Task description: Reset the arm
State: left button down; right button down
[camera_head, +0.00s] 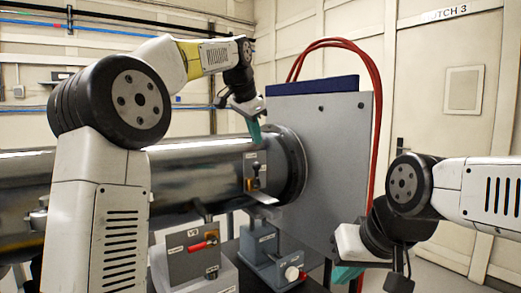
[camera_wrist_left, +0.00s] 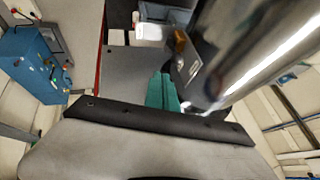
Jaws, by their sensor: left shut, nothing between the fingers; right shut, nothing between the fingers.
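My left arm comes in from the left, bends high and reaches over the steel tube (camera_head: 190,175). My left gripper (camera_head: 255,133) hangs above the tube, in front of the grey upright plate, with its teal fingers together and empty. In the left wrist view its teal fingers (camera_wrist_left: 163,92) are closed beside the shiny tube (camera_wrist_left: 245,50). My right gripper (camera_head: 345,275) is low at the right, near the bottom edge, pointing down. Its teal fingers are shut and partly hidden by its wrist.
A small panel with a lever (camera_head: 255,172) sits on the tube below my left gripper. The grey plate (camera_head: 325,150) and red hoses (camera_head: 375,110) stand between my arms. Valve boxes with a red handle (camera_head: 203,245) and white knob (camera_head: 292,273) stand below. A blue box (camera_wrist_left: 28,62) shows left.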

pick_arm(q)
jog(key=s+a+f+n, duration=0.3)
jog(key=s+a, duration=0.1)
jog(key=s, duration=0.4)
jog(key=s+a+f+n, duration=0.2)
jog(key=s+a+f, duration=0.15)
jog(key=s, duration=0.45)
jog(key=s+a+f+n, duration=0.2)
jog(key=s+f+n, duration=0.1)
jog(key=s+f, duration=0.4)
jog(key=s+a+f+n, duration=0.2)
jog(key=s+f, duration=0.6)
jog(key=s, duration=0.1)
jog(key=shift+f+n, duration=0.2)
jog(key=shift+n, duration=0.2)
